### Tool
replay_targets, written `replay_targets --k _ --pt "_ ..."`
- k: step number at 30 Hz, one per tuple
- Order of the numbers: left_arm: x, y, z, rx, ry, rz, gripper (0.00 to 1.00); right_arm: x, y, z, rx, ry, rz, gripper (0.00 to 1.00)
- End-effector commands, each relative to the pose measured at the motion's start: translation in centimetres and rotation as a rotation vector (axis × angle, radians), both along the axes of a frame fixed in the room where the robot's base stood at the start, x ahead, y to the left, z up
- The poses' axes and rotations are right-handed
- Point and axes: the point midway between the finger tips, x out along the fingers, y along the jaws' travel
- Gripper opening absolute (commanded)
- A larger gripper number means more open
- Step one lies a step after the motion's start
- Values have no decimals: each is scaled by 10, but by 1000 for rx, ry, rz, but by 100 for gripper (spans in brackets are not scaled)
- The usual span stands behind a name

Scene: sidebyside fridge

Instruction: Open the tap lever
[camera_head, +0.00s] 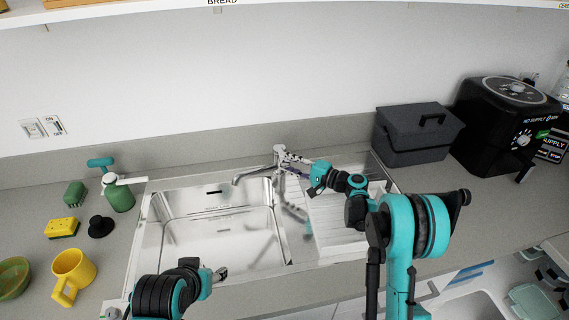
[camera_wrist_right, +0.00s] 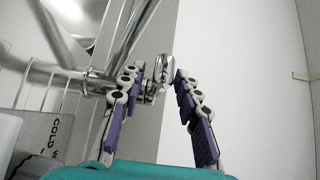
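The chrome tap (camera_head: 278,153) stands behind the sink, its spout reaching left over the basin. In the right wrist view, the tap's chrome pipe (camera_wrist_right: 137,30) runs up behind the left finger. A short chrome piece, apparently the lever (camera_wrist_right: 166,68), shows between the fingertips. My right gripper (camera_head: 291,161) is at the tap's right side, partly overlapping it. In the right wrist view my right gripper (camera_wrist_right: 157,80) is open, with purple pads apart; whether it touches the lever I cannot tell. My left gripper (camera_head: 220,273) is low over the sink's front, its fingers unclear.
The steel sink basin (camera_head: 220,235) is empty, with a ribbed drainboard (camera_head: 335,225) to its right. A green soap dispenser (camera_head: 118,195), a yellow sponge (camera_head: 62,227) and a yellow mug (camera_head: 75,272) stand left. A dark box (camera_head: 415,138) and a black appliance (camera_head: 500,125) stand right.

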Motion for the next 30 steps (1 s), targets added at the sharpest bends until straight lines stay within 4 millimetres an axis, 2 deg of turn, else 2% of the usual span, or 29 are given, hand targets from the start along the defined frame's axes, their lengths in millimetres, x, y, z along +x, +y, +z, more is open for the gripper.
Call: replay_targets --k 5,13,15,17,30 --pt "0 0 -3 0 0 0 52 8 12 -1 -1 1 1 33" --pt "0 0 -3 0 0 0 52 9 13 -1 -1 1 -1 33" --pt "0 0 -3 0 0 0 52 9 13 -1 -1 1 -1 14" --pt "0 0 -3 0 0 0 52 9 13 -1 -1 1 -1 0" --pt "0 0 4 0 0 0 52 9 13 6 -10 44 0 0"
